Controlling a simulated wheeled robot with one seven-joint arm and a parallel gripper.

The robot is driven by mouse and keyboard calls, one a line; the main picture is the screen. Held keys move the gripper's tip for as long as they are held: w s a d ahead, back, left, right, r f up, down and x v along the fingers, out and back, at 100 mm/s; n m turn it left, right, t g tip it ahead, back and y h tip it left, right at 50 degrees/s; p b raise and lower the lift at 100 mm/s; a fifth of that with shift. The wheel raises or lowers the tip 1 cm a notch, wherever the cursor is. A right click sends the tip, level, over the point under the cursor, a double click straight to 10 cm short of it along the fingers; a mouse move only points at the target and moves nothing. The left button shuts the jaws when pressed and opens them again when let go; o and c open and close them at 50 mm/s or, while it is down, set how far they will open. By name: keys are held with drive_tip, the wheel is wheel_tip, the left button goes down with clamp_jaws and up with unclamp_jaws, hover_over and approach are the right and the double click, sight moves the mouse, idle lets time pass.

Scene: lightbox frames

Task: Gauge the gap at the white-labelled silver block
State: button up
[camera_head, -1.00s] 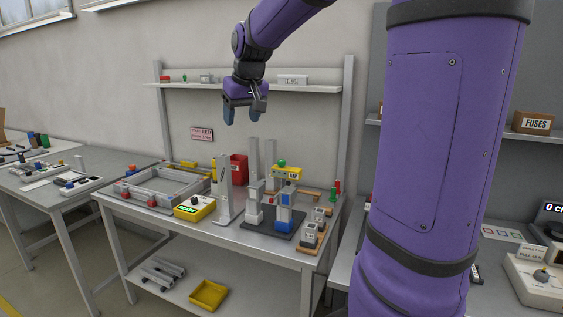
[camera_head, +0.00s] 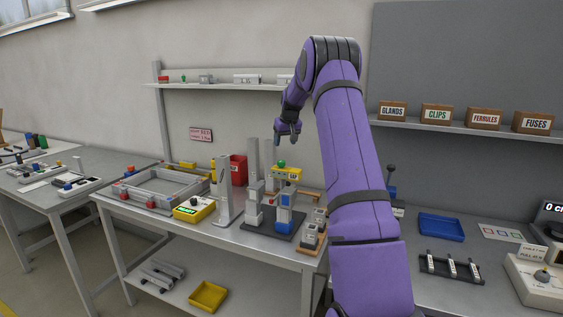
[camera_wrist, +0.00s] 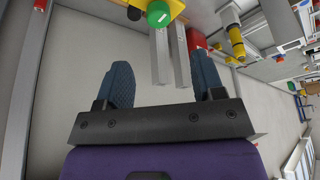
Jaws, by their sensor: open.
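My gripper (camera_head: 288,138) is open and empty in the air above the right part of the workbench, below the wall shelf. In the wrist view its two blue fingers stand apart (camera_wrist: 163,68). Small silver blocks with light patches stand at the bench's front right: a front one (camera_head: 310,237) and one behind it (camera_head: 320,215). I cannot tell which has the white label, and any gap is too small to see. A yellow-topped fixture with a green knob (camera_head: 282,164) stands on a dark plate below my gripper; the knob (camera_wrist: 158,14) also shows in the wrist view.
Tall silver posts (camera_head: 221,192) rise from the bench near my gripper. A yellow box with a green display (camera_head: 194,209), a red bin (camera_head: 238,170) and a grey frame (camera_head: 157,186) stand left. The wall shelf (camera_head: 215,86) runs above. A blue tray (camera_head: 441,227) lies right.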

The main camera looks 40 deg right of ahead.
sight(281, 161)
drive_tip(key=x, duration=1)
drive_tip(key=shift+w+d+f, duration=0.1)
drive_tip(key=shift+d+f, duration=0.05)
drive_tip(key=shift+f, duration=0.25)
drive_tip(key=shift+c, duration=0.2)
clamp_jaws()
drive_tip(key=shift+m, duration=0.3)
drive_tip(key=shift+m+g+h, duration=0.3)
drive_tip(key=shift+m, duration=0.6)
drive_tip(key=shift+m+g+h, duration=0.4)
drive_tip(key=shift+m+h, duration=0.2)
drive_tip(key=shift+m, duration=1.1)
